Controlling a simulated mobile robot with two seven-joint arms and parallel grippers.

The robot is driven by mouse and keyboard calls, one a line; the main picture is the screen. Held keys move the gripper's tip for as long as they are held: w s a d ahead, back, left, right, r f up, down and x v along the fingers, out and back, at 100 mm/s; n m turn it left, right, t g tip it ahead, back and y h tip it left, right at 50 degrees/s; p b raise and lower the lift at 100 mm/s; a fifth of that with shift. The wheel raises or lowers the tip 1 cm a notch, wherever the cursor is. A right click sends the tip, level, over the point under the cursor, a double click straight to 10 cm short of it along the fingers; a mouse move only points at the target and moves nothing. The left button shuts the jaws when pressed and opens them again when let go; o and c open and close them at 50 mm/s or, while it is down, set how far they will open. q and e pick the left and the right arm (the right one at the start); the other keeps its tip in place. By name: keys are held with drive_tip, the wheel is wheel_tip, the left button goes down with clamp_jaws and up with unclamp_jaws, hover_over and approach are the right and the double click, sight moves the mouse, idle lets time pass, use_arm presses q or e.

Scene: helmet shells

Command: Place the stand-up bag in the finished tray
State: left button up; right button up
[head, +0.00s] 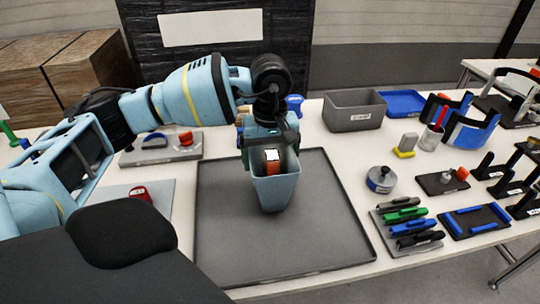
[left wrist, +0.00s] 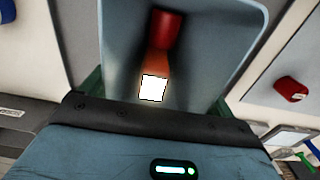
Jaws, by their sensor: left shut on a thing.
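My left gripper (head: 270,150) points down and is shut on a light blue, tapered piece, which I take to be the stand-up bag (head: 275,193). The bag is upright, wider at the top. A white square and a red-orange part show at its upper middle; I cannot tell whether they are on it or inside it. The bag also fills the top middle of the left wrist view (left wrist: 215,45). It is over a large, flat dark grey tray (head: 225,240), otherwise bare. I cannot tell whether its bottom touches the tray. No label shows which tray is the finished one. My right gripper is not in view.
A grey bin (head: 340,118) and a blue tray (head: 402,103) stand behind to the right. A round grey pot (head: 381,179) and a rack of coloured clips (head: 405,225) lie right of the dark tray. A red piece (head: 139,193) lies to its left.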

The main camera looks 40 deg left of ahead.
use_arm(q)
drive_tip(key=shift+f, duration=0.2)
drive_tip(key=o, duration=1.1)
drive_tip(key=shift+r, duration=0.1)
drive_tip(key=shift+r, duration=0.25)
wheel_tip(320, 180, up, 12)
drive_tip(key=shift+f, duration=0.15)
